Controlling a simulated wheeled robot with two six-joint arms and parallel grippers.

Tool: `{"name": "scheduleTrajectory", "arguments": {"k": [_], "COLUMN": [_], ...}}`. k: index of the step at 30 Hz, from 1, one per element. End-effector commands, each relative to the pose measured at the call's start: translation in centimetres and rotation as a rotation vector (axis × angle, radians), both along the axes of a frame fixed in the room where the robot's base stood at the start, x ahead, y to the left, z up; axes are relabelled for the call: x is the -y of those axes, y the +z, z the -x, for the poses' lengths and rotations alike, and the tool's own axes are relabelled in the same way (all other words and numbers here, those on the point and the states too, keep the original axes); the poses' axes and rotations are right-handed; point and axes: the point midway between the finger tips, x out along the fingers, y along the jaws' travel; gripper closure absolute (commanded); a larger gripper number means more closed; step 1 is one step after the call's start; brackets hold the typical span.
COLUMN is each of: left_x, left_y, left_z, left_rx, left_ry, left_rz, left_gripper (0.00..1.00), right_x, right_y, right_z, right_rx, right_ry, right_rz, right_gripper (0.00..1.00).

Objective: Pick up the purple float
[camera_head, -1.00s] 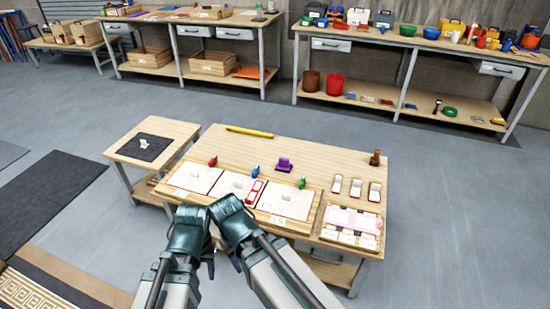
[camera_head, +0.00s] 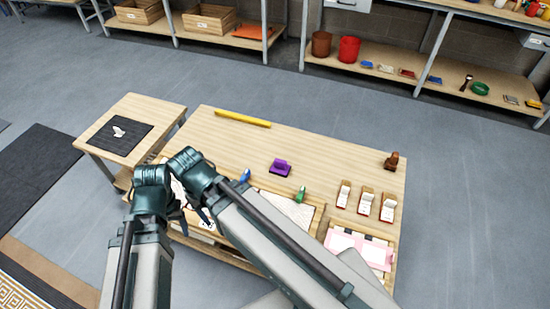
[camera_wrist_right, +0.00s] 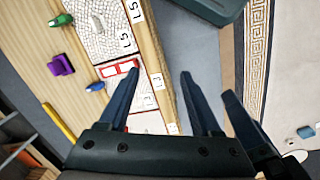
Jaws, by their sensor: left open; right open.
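The purple float (camera_head: 280,168) sits on the wooden table (camera_head: 335,160), behind the row of panels, in the head view. It also shows at the upper left of the right wrist view (camera_wrist_right: 61,65). My left gripper (camera_head: 182,220) is over the table's front left part, well short of the float; its fingers are small and partly hidden. My right gripper (camera_wrist_right: 160,75) is open and empty, its two fingers apart above the table's front edge. In the head view its fingers are hard to separate from the left ones.
Several small cases (camera_head: 365,203), a brown object (camera_head: 392,161) and a pink tray (camera_head: 345,245) are at the right.

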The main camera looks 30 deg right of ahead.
Motion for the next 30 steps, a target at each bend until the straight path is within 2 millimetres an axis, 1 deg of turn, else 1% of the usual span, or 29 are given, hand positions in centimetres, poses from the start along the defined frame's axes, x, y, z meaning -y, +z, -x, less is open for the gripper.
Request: {"name": "scheduleTrajectory", "arguments": {"k": [1,2,5,6,8,9,11,12,14,15,17,18,21,24,25,27,30], "left_x": [0.0,0.0,0.0,0.0,0.0,0.0,0.0,0.0,0.0,0.0,0.0,0.0,0.0,0.0,0.0,0.0,0.0], "left_y": [-0.9,-1.5,-4.0,-5.2,-6.9,-8.0,-9.5,-10.5,-11.8,-12.6,-13.5,-14.1,-15.0,-15.5,-15.5,-15.5,-15.5], "left_z": [0.0,0.0,0.0,0.0,0.0,0.0,0.0,0.0,0.0,0.0,0.0,0.0,0.0,0.0,0.0,0.0,0.0], "left_rx": [0.000,0.000,0.000,0.000,0.000,0.000,0.000,0.000,0.000,0.000,0.000,0.000,0.000,0.000,0.000,0.000,0.000], "left_ry": [0.000,0.000,0.000,0.000,0.000,0.000,0.000,-0.001,-0.001,-0.001,-0.001,-0.001,-0.001,-0.001,-0.001,-0.001,-0.001], "left_rz": [0.000,0.000,0.000,0.000,0.000,0.000,0.000,0.000,0.000,0.000,0.000,0.000,0.000,0.000,0.000,0.000,0.000], "left_gripper": [0.28,0.28,0.28,0.28,0.28,0.28,0.28,0.28,0.28,0.28,0.28,0.28,0.28,0.28,0.28,0.28,0.28], "right_x": [0.4,0.8,3.4,5.1,8.3,10.6,14.4,17.0,21.0,23.5,27.0,29.1,33.2,35.6,36.0,36.6,36.7], "right_y": [-0.9,-1.5,-4.0,-5.2,-7.0,-8.1,-9.7,-10.6,-11.9,-12.7,-13.7,-14.2,-15.2,-15.6,-15.7,-15.7,-15.7], "right_z": [-1.5,-2.5,-7.5,-9.9,-13.5,-15.7,-18.7,-20.4,-22.6,-23.7,-25.1,-25.7,-26.8,-27.1,-27.2,-27.2,-27.1], "right_rx": [-0.002,-0.003,-0.011,-0.014,-0.017,-0.019,-0.018,-0.017,-0.014,-0.011,-0.007,-0.005,0.000,0.004,0.005,0.006,0.005], "right_ry": [0.003,0.010,0.048,0.068,0.103,0.128,0.165,0.190,0.226,0.248,0.277,0.297,0.332,0.356,0.360,0.367,0.370], "right_rz": [-0.004,-0.007,-0.024,-0.032,-0.045,-0.055,-0.068,-0.075,-0.085,-0.090,-0.098,-0.102,-0.107,-0.110,-0.110,-0.111,-0.111], "right_gripper": [0.35,0.35,0.35,0.35,0.35,0.35,0.35,0.35,0.35,0.35,0.35,0.35,0.35,0.35,0.35,0.35,0.35]}}
